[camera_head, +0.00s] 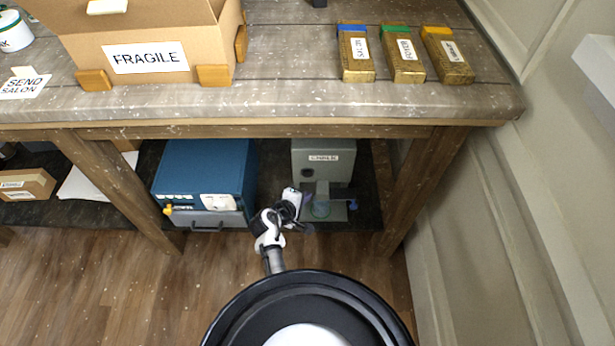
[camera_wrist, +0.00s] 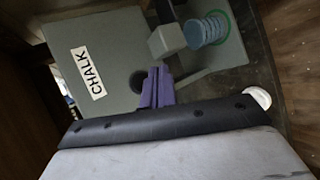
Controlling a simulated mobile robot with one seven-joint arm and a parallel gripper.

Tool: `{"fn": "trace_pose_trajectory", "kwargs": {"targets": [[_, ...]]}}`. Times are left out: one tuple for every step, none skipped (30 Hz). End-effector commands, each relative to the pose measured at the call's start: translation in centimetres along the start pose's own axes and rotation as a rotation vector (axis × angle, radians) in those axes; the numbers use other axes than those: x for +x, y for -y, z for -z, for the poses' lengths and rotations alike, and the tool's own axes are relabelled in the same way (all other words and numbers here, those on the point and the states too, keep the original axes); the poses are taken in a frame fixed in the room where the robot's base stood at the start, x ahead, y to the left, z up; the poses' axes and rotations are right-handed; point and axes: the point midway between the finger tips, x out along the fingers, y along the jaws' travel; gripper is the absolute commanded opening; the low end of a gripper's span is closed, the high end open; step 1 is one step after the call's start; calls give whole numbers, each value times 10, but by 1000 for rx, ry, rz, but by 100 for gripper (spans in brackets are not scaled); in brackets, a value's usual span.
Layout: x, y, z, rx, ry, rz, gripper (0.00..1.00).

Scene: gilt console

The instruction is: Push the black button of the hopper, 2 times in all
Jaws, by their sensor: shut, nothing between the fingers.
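The hopper (camera_head: 325,170) is a grey box labelled CHALK, standing on the low shelf under the table. It also fills the upper left of the wrist view (camera_wrist: 90,45). Its round black button (camera_head: 307,172) is on the front face; in the wrist view the button (camera_wrist: 137,82) shows partly behind my fingers. My gripper (camera_wrist: 157,74) has purple fingers, shut with nothing between them. Their tips appear just right of the button in that view; I cannot tell whether they touch the hopper. Blue discs (camera_wrist: 207,30) stand stacked within a green ring below a grey spout (camera_wrist: 166,41).
A blue box (camera_head: 205,165) with a grey drawer stands left of the hopper. Wooden table legs (camera_head: 425,185) flank the two. Above, the tabletop (camera_head: 290,65) carries a FRAGILE carton (camera_head: 150,45) and three gold boxes (camera_head: 402,58). The wall is at right.

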Motion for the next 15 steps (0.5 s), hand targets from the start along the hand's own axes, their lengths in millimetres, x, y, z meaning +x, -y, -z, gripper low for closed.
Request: {"fn": "trace_pose_trajectory", "kwargs": {"targets": [[8,-2,5,3,0,-2,0],[11,-4,7,2,0,-2,0],[15,-7,10,2,0,-2,0],[17,-9,12,1,0,-3,0],[20,-11,14,1,-1,-2,0],[22,-15,16,1,-1,-2,0],[24,-16,18,1,-1,-1,0],[26,-17,19,1,0,-1,0],[28,-20,20,1,0,-1,0],[30,-21,22,1,0,-1,0],[31,-22,23,1,0,-1,0],[33,-23,24,0,0,-1,0],[34,-23,24,0,0,0,0],[34,-24,24,0,0,0,0],[35,-25,25,0,0,0,0]]}}
